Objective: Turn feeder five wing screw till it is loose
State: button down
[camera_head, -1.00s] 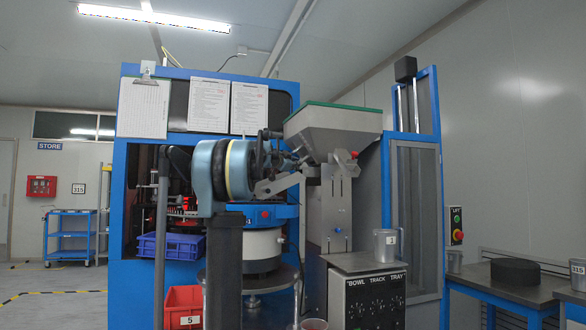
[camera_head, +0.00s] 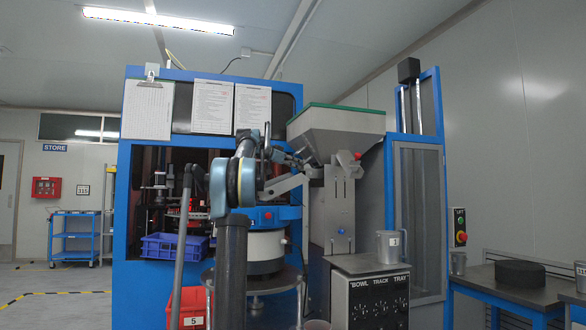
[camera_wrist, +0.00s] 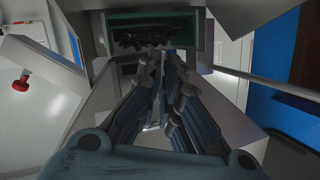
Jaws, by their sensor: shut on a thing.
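My gripper (camera_head: 298,160) is raised at the front of the grey feeder hopper (camera_head: 340,136), by the angled metal chute (camera_head: 285,186). In the wrist view, its two dark linked fingers (camera_wrist: 162,62) point away towards a green-edged opening with dark small parts (camera_wrist: 150,36). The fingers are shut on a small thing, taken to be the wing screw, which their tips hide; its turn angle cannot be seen. A red knob (camera_head: 357,155) sits on the feeder to the right of the fingers, apart from them; it also shows at left in the wrist view (camera_wrist: 22,80).
A grey control box (camera_head: 372,300) with a metal mug (camera_head: 388,247) stands below the feeder. A blue bin (camera_head: 172,247) and a red bin (camera_head: 186,305) marked 5 are at left. A table (camera_head: 510,290) stands at right. Metal plates crowd the fingers in the wrist view.

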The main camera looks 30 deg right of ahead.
jog(key=shift+w+d+r+g+y, duration=0.15)
jog(key=shift+w+g, duration=0.2)
jog(key=shift+g, duration=0.7)
jog(key=shift+w+d+f+g+y, duration=0.15)
jog(key=shift+w+g, duration=0.15)
jog(key=shift+g, duration=0.75)
jog(key=shift+a+r+g, duration=0.1)
jog(key=shift+g, duration=0.3)
jog(key=c, duration=1.8)
grip_release()
jog(key=v, duration=1.2)
